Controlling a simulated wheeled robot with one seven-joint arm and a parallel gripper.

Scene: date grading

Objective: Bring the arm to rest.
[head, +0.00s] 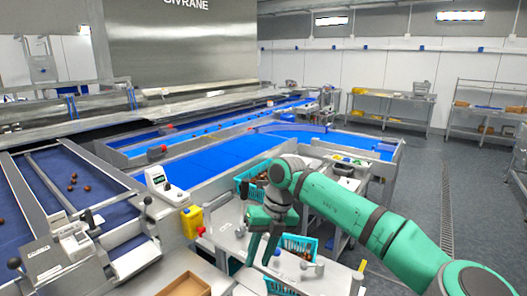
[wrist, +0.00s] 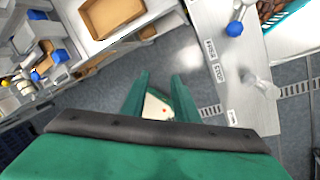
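My gripper (head: 262,252) hangs at the end of my raised green arm, fingers pointing down, over the grey bench (head: 228,243) in the head view.
Teal crates (head: 299,243) with brown contents stand close to my gripper. A cardboard box (head: 184,286) also shows in the wrist view (wrist: 112,14). Blue conveyors (head: 215,158) lie behind. Floor at right is free.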

